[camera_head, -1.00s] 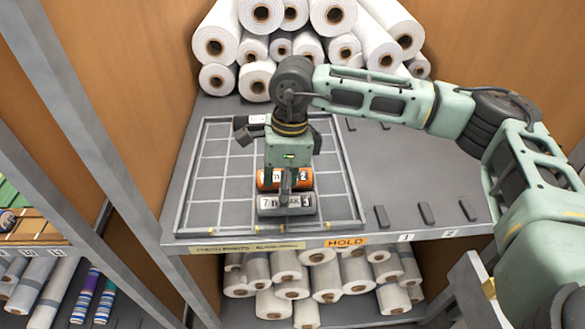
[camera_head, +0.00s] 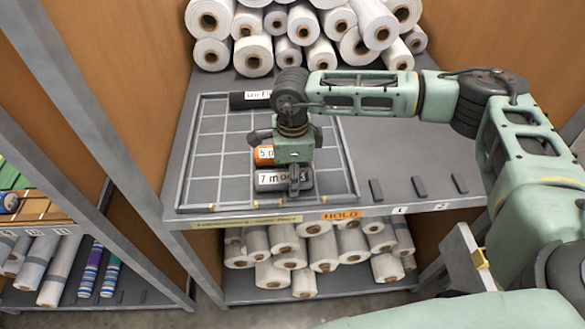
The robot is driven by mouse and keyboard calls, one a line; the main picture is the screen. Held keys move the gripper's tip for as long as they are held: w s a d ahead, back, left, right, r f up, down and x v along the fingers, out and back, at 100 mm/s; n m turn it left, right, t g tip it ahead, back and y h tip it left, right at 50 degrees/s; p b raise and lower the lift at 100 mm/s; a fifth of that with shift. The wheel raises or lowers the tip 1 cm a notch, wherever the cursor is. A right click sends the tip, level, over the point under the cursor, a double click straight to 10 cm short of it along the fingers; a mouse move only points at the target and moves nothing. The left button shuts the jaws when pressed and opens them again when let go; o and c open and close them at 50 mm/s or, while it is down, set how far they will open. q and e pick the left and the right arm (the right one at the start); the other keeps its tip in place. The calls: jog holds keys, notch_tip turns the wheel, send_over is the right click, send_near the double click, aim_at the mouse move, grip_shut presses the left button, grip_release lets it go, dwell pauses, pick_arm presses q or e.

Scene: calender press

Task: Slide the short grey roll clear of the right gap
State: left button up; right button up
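The short grey roll (camera_head: 268,181) lies on the gridded tray (camera_head: 205,165), near its front rail (camera_head: 235,206). Its white label starts with a 7; the rest is partly covered. An orange roll (camera_head: 263,156) lies just behind it, mostly hidden by my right gripper. My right gripper (camera_head: 295,183) points down over both rolls, with a dark finger across the right part of the grey roll's front. The front rail has small yellow marks; which opening is the right gap is unclear. My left gripper is not in view.
A dark roll (camera_head: 250,100) lies at the tray's back. White rolls (camera_head: 300,28) are stacked behind it. Several small dark blocks (camera_head: 418,187) stand right of the tray on otherwise clear shelf. A HOLD label (camera_head: 341,215) marks the shelf edge. More rolls lie below.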

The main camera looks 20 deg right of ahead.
aim_at(258, 175)
jog(key=shift+c, duration=0.5)
jog(key=c, duration=0.9)
jog(key=shift+w+a+r, duration=0.1)
jog(key=shift+w+a, duration=0.3)
jog(key=shift+a, duration=0.9)
jog(key=shift+w+a+f, duration=0.1)
jog(key=shift+w+a, duration=0.25)
jog(key=shift+a, duration=0.9)
jog(key=shift+w+a+r, duration=0.1)
jog(key=shift+w+a, duration=0.3)
jog(key=shift+a, duration=0.9)
jog(key=o, duration=1.3)
notch_tip(258, 175, up, 12)
